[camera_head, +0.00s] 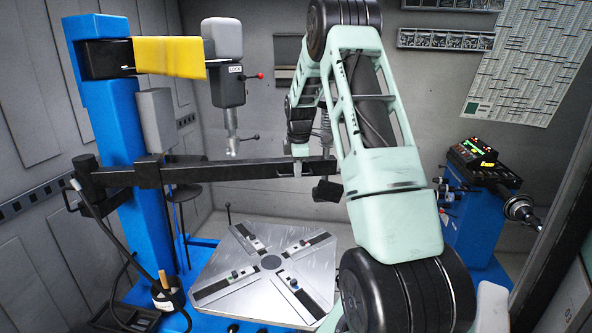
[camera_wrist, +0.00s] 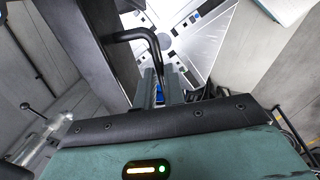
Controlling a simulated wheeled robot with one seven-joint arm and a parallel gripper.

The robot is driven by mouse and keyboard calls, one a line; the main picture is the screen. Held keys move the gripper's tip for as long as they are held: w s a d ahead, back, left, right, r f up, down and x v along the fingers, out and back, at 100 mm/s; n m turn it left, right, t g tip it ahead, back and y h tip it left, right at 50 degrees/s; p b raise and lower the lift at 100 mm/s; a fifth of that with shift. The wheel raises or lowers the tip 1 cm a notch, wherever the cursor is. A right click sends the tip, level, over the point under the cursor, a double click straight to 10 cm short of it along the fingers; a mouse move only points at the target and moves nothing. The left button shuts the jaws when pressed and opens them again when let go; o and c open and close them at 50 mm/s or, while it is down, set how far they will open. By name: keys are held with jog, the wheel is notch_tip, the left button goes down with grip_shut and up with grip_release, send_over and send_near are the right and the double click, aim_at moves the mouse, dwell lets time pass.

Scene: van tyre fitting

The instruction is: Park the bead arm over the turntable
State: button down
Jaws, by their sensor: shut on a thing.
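The bead arm (camera_head: 230,172) is a long black horizontal beam. It reaches from the blue column to the right, ending behind my arm, and hangs above the turntable's far side. In the wrist view the dark beam (camera_wrist: 72,38) runs along the left, with a bent black handle (camera_wrist: 130,35) beside it. My gripper (camera_wrist: 160,88) is shut on this handle; the fingertips are partly hidden. The turntable (camera_head: 235,268) is a silver square plate with crossed slots and clamps. Part of it shows beyond the handle in the wrist view (camera_wrist: 205,45).
The blue column (camera_head: 145,130) carries a yellow-covered upper arm (camera_head: 170,57) and a vertical tool head (camera_head: 228,90). A blue machine with a lit panel (camera_head: 475,225) stands at the right. A dark hose and a pot (camera_head: 167,297) are at the lower left. The turntable top is bare.

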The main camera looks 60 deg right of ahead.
jog(key=shift+w, duration=0.1)
jog(key=c, duration=1.5)
grip_release()
jog(key=r+b, duration=0.1)
jog(key=r, duration=0.4)
jog(key=s+a+r+b, duration=0.1)
jog(key=r+b, duration=0.1)
jog(key=r, duration=0.4)
jog(key=s+a+r+b, duration=0.1)
jog(key=r+b, duration=0.1)
jog(key=r, duration=0.4)
jog(key=shift+s+a+r, duration=0.1)
jog(key=shift+s+a, duration=0.05)
jog(key=shift+a, duration=0.1)
